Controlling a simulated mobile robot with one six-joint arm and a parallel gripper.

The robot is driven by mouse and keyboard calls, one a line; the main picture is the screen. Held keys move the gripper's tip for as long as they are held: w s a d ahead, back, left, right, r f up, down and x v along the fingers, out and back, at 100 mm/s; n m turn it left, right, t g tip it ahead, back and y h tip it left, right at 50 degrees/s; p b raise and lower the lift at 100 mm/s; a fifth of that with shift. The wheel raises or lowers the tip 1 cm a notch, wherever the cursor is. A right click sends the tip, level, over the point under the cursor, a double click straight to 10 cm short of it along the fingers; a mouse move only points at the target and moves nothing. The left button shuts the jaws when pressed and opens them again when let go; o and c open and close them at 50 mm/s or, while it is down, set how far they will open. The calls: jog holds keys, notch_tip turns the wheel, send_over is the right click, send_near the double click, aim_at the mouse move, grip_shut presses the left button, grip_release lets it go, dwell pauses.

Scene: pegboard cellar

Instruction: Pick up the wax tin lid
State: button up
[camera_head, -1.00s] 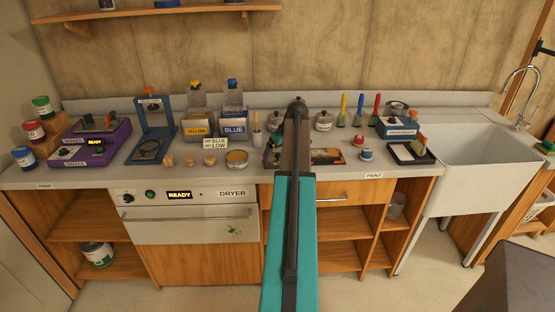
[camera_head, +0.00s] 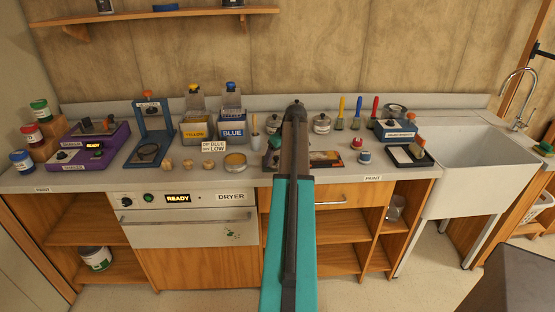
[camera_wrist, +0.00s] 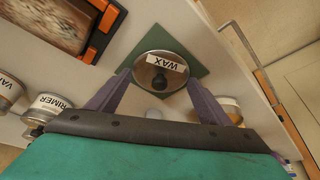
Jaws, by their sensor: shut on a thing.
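The wax tin lid (camera_wrist: 158,62) is a round, shiny metal lid with a black knob and a white WAX label, which reads upside down in the wrist view. My gripper (camera_wrist: 160,79) has its two purple-grey fingers at the left and right of the lid's near edge and is shut on it. A green square mat (camera_wrist: 187,52) shows beneath and around the lid. I cannot tell whether the lid is clear of what lies below. In the head view my arm hides the lid and the fingers.
A PRIMER tin (camera_wrist: 48,106) and another labelled tin (camera_wrist: 8,88) stand left of the gripper. An orange-edged tray (camera_wrist: 100,25) lies at the upper left. An amber-filled tin (camera_wrist: 231,108) is close to the right finger. The sink (camera_head: 465,150) is at the counter's right.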

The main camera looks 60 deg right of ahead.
jog(key=shift+r, duration=0.15)
jog(key=shift+r+b, duration=0.5)
jog(key=shift+r, duration=0.6)
jog(key=s+a+r+b, duration=0.1)
jog(key=s+a, duration=0.2)
jog(key=s, duration=0.4)
jog(key=s+a+r+b, duration=0.1)
jog(key=s+a+b, duration=0.1)
jog(key=s, duration=0.5)
jog(key=shift+s+a+r, duration=0.2)
jog(key=shift+s+a, duration=0.15)
jog(key=shift+a, duration=0.35)
jog(key=shift+w, duration=0.1)
jog(key=w+a+r+n+y, duration=0.1)
jog(key=w+a+n, duration=0.1)
jog(key=w+a, duration=2.75)
jog(key=a, duration=0.9)
jog(key=w+a+r+n, duration=0.1)
jog(key=w+a, duration=0.2)
jog(key=a, duration=0.9)
jog(key=w+a+n, duration=0.1)
jog(key=w+a, duration=0.2)
jog(key=a, duration=0.9)
jog(key=shift+w+a+r+y, duration=0.15)
jog(key=shift+w+r+y, duration=0.1)
jog(key=shift+r+y, duration=0.15)
